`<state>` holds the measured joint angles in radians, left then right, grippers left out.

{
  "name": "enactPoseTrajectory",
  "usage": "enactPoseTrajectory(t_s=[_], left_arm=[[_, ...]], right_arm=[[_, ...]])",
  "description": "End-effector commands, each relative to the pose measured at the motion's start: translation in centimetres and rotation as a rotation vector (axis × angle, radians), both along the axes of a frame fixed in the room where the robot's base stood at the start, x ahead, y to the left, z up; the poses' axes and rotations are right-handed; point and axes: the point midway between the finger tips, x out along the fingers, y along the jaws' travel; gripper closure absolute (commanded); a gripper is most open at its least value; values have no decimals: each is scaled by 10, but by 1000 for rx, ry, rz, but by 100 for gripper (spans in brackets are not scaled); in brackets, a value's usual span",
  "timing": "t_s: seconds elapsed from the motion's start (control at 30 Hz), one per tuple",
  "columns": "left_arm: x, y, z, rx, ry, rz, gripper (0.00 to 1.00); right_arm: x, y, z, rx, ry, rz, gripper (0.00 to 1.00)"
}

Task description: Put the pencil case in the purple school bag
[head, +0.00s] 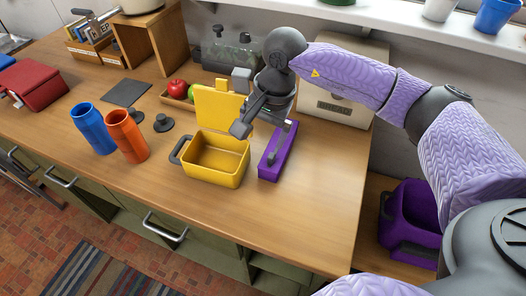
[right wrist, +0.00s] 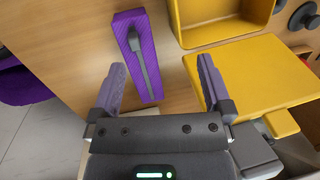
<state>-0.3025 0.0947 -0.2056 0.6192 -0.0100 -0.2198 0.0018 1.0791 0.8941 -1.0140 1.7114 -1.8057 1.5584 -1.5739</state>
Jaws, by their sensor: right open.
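The pencil case (head: 284,148) is a long purple box with a dark strip along its top. It lies on the wooden counter just right of the yellow lunch box. It also shows in the right wrist view (right wrist: 124,32). My right gripper (head: 259,137) is open and empty above the counter by the case. In the right wrist view its fingers (right wrist: 161,68) stand apart, with the case's near end between them in the picture. The purple school bag (head: 408,212) stands lower, past the counter's right end, and shows partly in the right wrist view (right wrist: 25,82). My left gripper is not in view.
The open yellow lunch box (head: 215,175) with its raised lid is close beside the case. A blue cup (head: 92,128) and an orange cup (head: 127,136) stand further left. A bread bin (head: 328,108) is behind. The counter's front right is clear.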

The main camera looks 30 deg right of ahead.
Motion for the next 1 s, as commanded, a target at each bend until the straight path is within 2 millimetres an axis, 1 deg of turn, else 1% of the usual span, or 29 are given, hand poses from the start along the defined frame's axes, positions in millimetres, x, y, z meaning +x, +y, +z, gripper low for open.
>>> enactPoseTrajectory(t_s=[0.03,0.1,0.17,0.2,0.3,0.37,0.43,0.6,0.7,0.9,0.97,1.0], left_arm=[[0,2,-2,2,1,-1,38],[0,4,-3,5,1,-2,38],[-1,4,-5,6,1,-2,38],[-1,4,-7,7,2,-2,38],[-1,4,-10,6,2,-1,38],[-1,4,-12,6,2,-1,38],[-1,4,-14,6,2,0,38],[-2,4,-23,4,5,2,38],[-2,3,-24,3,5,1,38],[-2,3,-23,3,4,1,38],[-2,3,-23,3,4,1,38],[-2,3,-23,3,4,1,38]], right_arm=[[2,-22,-1,-129,-8,0,0],[3,-42,0,-244,-11,-9,0],[4,-49,-7,-284,-9,-12,0],[4,-51,-16,-291,-8,-11,0],[7,-53,-35,-288,-6,-12,0],[8,-53,-42,-287,-9,-12,0],[11,-55,-54,-286,-8,-12,0],[19,-60,-87,-285,-7,-13,0],[20,-60,-95,-283,-10,-11,0],[20,-60,-95,-283,-12,-11,0],[20,-60,-95,-282,-11,-11,13],[20,-60,-95,-282,-11,-11,21]])
